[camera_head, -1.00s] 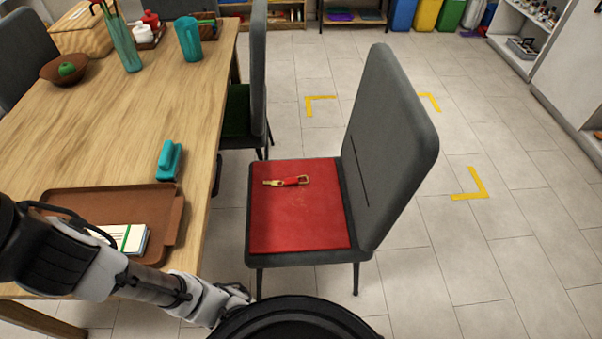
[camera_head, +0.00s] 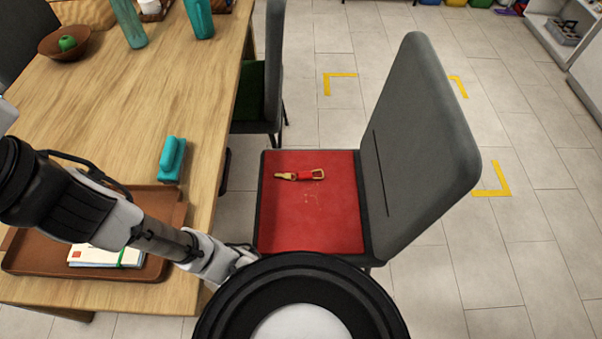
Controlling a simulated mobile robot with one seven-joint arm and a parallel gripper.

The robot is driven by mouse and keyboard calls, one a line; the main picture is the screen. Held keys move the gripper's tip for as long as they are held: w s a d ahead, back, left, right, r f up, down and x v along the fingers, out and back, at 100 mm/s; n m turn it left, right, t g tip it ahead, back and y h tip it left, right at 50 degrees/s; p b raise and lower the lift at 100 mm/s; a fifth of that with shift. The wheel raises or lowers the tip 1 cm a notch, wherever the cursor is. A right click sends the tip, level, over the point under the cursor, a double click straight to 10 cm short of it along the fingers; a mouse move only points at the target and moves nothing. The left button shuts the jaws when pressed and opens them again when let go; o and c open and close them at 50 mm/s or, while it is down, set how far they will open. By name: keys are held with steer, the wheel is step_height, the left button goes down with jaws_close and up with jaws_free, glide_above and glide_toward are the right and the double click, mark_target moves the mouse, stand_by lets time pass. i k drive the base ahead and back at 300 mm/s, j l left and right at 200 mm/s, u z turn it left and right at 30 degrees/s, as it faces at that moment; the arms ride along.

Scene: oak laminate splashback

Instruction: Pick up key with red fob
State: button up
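The key with red fob (camera_head: 301,175) lies on the red seat pad of the near grey chair (camera_head: 262,215), toward the far side of the seat. Its brass key end points left and a brass ring shows on the right of the red fob. My gripper (camera_head: 245,257) is at the near left of the seat, short of the key and apart from it. It is small and partly hidden by my round black body part, so its fingers cannot be made out.
The wooden table (camera_head: 110,110) stands left of the chair. A brown tray (camera_head: 150,268) with papers and a teal object (camera_head: 172,158) lie on its near end. The chair's tall back (camera_head: 420,150) rises right of the seat. A second chair (camera_head: 273,60) stands beyond. Floor is clear to the right.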

mark_target(304, 175)
steer(key=i+l+u, duration=0.1)
steer(key=l+u, duration=0.25)
steer(key=l, duration=0.15)
steer(key=l+u, duration=0.75)
steer(key=l, duration=0.25)
